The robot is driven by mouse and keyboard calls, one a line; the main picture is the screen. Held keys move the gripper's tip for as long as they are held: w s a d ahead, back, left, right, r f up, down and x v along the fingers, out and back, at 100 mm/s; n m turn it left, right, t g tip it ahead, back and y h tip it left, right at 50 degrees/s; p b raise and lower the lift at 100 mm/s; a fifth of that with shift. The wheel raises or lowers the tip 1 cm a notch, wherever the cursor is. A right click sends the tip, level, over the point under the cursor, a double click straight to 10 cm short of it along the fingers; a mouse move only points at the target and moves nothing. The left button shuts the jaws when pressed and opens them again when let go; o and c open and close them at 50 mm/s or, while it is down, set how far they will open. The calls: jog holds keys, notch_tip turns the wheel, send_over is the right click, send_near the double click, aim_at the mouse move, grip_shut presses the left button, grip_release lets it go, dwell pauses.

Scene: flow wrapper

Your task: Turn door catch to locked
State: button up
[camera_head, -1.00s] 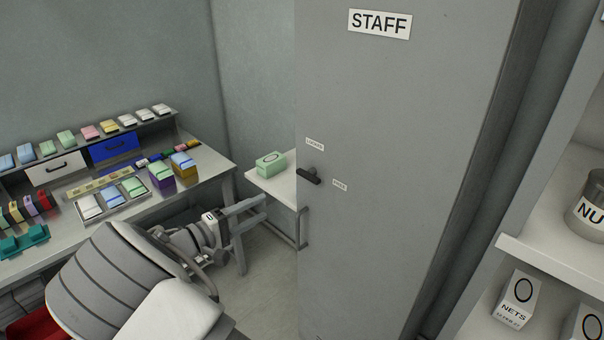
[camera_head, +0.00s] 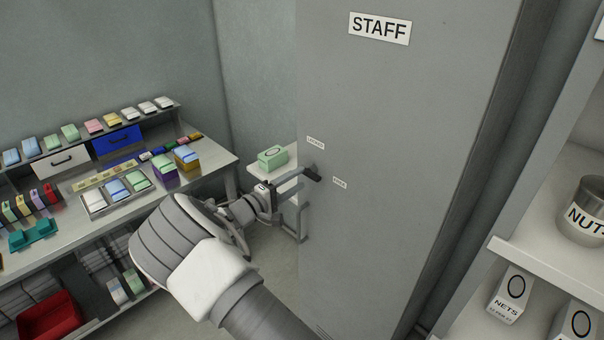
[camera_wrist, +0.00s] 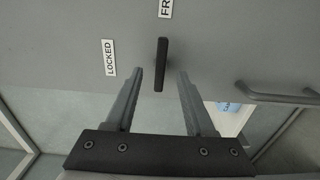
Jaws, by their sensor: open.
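The door catch (camera_head: 313,173) is a dark bar on the grey STAFF door (camera_head: 400,150), near the door's left edge. It slants toward the small FREE label (camera_head: 340,183), with the LOCKED label (camera_head: 315,143) above it. My gripper (camera_head: 298,174) is open and reaches from the left, close to the catch. In the wrist view the catch (camera_wrist: 161,60) appears upright between the two open fingers (camera_wrist: 160,72), and no finger visibly touches it. The LOCKED label (camera_wrist: 109,57) is left of it, and the FREE label (camera_wrist: 165,8) lies beyond its top end.
A door handle (camera_wrist: 280,97) is right of the catch in the wrist view. A white table with a green box (camera_head: 272,158) stands behind my gripper. A workbench (camera_head: 110,215) with packs is at left, shelves (camera_head: 520,260) at right.

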aim_at(313, 171)
jog(key=shift+x, duration=1.25)
grip_shut()
